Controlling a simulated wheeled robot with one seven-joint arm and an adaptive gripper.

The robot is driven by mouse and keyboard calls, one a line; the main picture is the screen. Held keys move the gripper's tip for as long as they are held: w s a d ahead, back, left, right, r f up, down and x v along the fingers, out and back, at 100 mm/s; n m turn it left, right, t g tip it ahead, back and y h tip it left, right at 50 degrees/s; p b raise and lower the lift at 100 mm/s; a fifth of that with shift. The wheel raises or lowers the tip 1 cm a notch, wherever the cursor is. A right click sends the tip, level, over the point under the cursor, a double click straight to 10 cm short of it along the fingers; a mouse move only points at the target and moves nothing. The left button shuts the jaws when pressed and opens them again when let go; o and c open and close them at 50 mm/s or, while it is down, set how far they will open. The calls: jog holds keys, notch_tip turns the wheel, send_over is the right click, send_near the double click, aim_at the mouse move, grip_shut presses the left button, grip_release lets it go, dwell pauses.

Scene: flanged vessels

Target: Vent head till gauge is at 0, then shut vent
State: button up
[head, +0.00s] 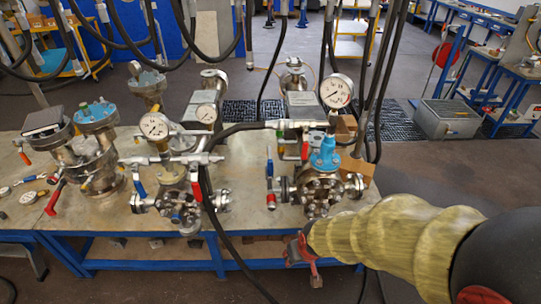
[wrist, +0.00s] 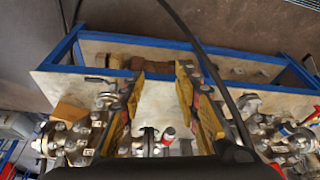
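Steel flanged vessels stand on a table. The right vessel (head: 322,187) has a blue top fitting (head: 325,155), and a large round gauge (head: 336,91) stands above it. The middle vessel (head: 178,200) carries a gauge (head: 155,126), with a smaller gauge (head: 206,113) behind. Needle readings are too small to tell. Red-handled (head: 271,201) and blue-handled (head: 269,168) valves sit left of the right vessel. Which valve is the vent, I cannot tell. My gripper (head: 303,250) is in front of the table edge, below the right vessel. In the wrist view, its fingers (wrist: 160,80) are apart and empty.
The table (head: 245,216) has a blue frame. Another blue-topped vessel (head: 95,145) stands left, near loose gauges (head: 28,198). Black hoses hang over the table, and one (head: 222,232) drapes over its front. A cardboard box (head: 355,168) sits behind the right vessel.

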jog(key=w+a+f+t+p, duration=0.2)
jog(key=w+a+f+t, duration=0.15)
jog(key=w, duration=0.45)
jog(key=t+y, duration=0.2)
jog(key=t, duration=0.8)
send_near(271, 169)
jog(key=w, duration=0.6)
jog(key=w+a, duration=0.1)
jog(key=w, duration=0.1)
jog(key=w+a, duration=0.1)
jog(key=w, duration=0.1)
jog(key=shift+w+f, duration=0.1)
jog(key=shift+w, duration=0.3)
jog(key=c, duration=0.8)
grip_shut()
